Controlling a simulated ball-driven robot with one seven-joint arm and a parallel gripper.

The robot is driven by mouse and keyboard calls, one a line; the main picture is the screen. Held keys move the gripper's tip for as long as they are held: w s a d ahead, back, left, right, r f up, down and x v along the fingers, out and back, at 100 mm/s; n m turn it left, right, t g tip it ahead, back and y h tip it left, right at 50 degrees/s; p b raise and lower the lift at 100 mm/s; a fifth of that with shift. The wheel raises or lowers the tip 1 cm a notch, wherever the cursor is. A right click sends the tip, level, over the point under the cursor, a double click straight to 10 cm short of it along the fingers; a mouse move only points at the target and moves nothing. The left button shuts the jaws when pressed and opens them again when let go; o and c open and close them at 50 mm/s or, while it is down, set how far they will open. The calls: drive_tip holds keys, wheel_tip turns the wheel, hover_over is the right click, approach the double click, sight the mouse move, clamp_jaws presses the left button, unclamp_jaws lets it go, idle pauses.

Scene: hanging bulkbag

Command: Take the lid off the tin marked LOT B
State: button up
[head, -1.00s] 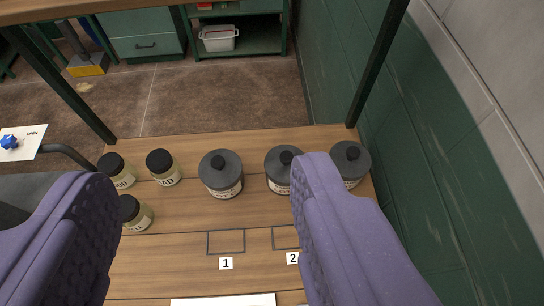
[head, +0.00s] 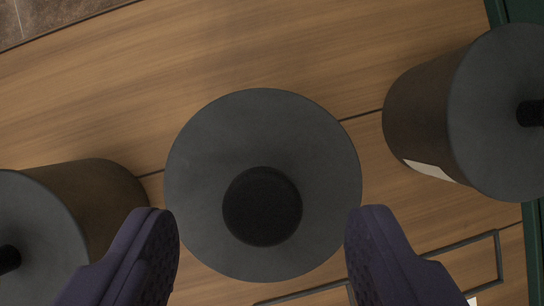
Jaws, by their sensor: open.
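A tin with a round dark grey lid (head: 210,150) is in the middle of the head view, seen from straight above. The lid has a black knob (head: 262,206) at its centre. My gripper (head: 262,222) is open, with one purple finger on each side of the lid's lower half. The knob lies between the fingers, with a gap on both sides. I cannot tell how far the fingertips are above the lid. The tin's label is hidden beneath the lid, so I cannot read its lot.
A second lidded tin (head: 430,125) stands to the right, its pale label edge just showing. A third lidded tin (head: 100,200) stands at the left edge. Outlined squares (head: 499,255) are marked on the wooden shelf (head: 230,50), which is clear at the top.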

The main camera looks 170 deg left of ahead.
sight(260, 210)
drive_tip(key=x, duration=0.3)
drive_tip(key=shift+s+r, duration=0.1)
drive_tip(key=shift+c, duration=0.8)
drive_tip(key=c, duration=1)
drive_tip(key=shift+o, duration=0.2)
